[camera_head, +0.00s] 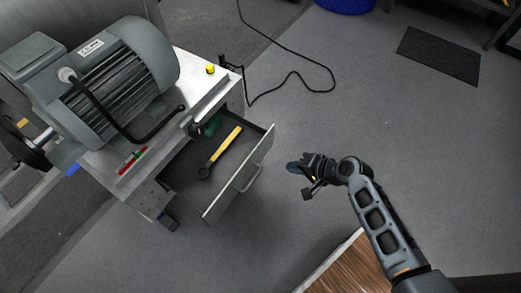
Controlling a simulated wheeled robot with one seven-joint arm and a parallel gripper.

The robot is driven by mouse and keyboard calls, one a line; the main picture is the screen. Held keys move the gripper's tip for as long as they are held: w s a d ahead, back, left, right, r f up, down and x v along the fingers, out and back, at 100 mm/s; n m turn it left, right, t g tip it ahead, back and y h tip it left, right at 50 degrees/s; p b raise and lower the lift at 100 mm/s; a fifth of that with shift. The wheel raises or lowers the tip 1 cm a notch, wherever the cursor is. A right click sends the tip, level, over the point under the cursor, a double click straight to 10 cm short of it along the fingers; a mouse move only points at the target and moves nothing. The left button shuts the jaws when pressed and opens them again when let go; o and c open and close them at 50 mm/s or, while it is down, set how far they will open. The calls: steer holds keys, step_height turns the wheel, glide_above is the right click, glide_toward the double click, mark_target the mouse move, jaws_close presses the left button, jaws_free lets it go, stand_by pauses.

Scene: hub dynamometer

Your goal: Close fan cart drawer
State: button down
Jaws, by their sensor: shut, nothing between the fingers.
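The fan cart (205,72) stands at the left, with a large grey motor (120,75) on its top. Its drawer (247,168) is pulled out toward the lower right. A bar handle (249,178) is on the drawer's front panel. A wrench with a yellow handle (226,145) lies inside, and a green item (212,125) is partly hidden at the back of the drawer. My gripper (293,167) is shut and empty, to the right of the drawer front and apart from the handle.
A black cable (300,75) lies on the grey floor behind the cart. A wooden surface (350,268) is at the bottom, near my arm. A dark mat (438,54) and a blue round object (345,4) are farther back.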

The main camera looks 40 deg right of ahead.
steer(key=w, duration=0.2)
steer(key=b, duration=0.3)
glide_toward(254, 154)
step_height(254, 154, down, 4)
steer(key=shift+m+y, duration=0.3)
steer(key=shift+w+a+b, duration=0.2)
steer(key=shift+w+a, duration=0.05)
steer(key=shift+w, duration=0.75)
steer(key=shift+w+a+b, duration=0.15)
steer(key=shift+w+a, duration=0.15)
steer(key=shift+w, duration=0.7)
steer(key=w+a+b, duration=0.1)
steer(key=w, duration=0.4)
steer(key=w+a+b, duration=0.2)
steer(key=w, duration=0.3)
steer(key=w+a+b, duration=0.2)
steer(key=w, duration=0.4)
steer(key=shift+a+f, duration=0.1)
steer(key=shift+w+a+b, duration=0.2)
steer(key=shift+w+b, duration=0.2)
steer(key=shift+w, duration=0.3)
steer(key=shift+s, duration=0.15)
